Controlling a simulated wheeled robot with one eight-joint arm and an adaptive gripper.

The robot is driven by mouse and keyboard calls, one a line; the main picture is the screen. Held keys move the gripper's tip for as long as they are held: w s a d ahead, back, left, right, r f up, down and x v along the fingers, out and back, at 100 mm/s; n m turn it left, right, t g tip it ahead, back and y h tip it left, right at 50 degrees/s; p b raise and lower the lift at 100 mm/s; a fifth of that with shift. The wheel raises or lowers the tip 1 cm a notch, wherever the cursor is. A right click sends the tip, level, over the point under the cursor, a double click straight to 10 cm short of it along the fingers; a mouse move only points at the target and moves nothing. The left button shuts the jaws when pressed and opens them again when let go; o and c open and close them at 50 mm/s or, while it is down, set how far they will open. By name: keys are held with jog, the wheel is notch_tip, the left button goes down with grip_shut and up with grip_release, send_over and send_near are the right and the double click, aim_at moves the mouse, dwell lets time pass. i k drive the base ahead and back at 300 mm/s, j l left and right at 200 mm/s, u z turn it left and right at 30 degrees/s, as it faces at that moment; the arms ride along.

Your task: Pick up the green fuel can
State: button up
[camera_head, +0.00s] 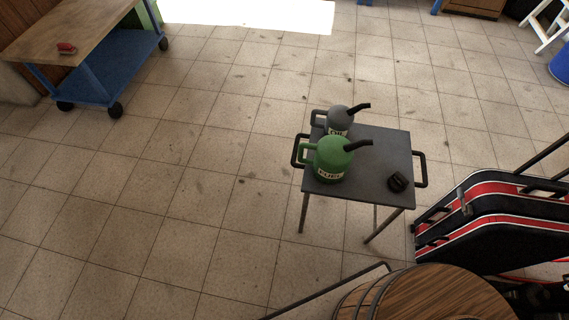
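The green fuel can (333,160) stands upright on a small dark grey table (374,183). It has a green handle on its left, a black spout pointing right and a pale label on its front. A grey can (338,119) with a black spout stands just behind it, partly hidden by it. A small black object (397,182) lies on the table's right front part. My gripper is not in view.
A black and red case (490,225) stands right of the table. A round wooden top (430,295) is at the bottom. The tiled floor left of the table is clear.

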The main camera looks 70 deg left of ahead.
aim_at(334, 154)
jog(key=i+u, duration=0.1)
jog(key=u, duration=2.3)
jog(key=j+z, duration=0.1)
jog(key=z, duration=2.95)
jog(key=i+z, duration=0.1)
jog(key=z, duration=0.2)
jog(key=k+j+u, duration=0.1)
jog(key=u, duration=0.45)
jog(key=l+u, duration=0.15)
jog(key=u, duration=2.15)
jog(key=l, duration=0.1)
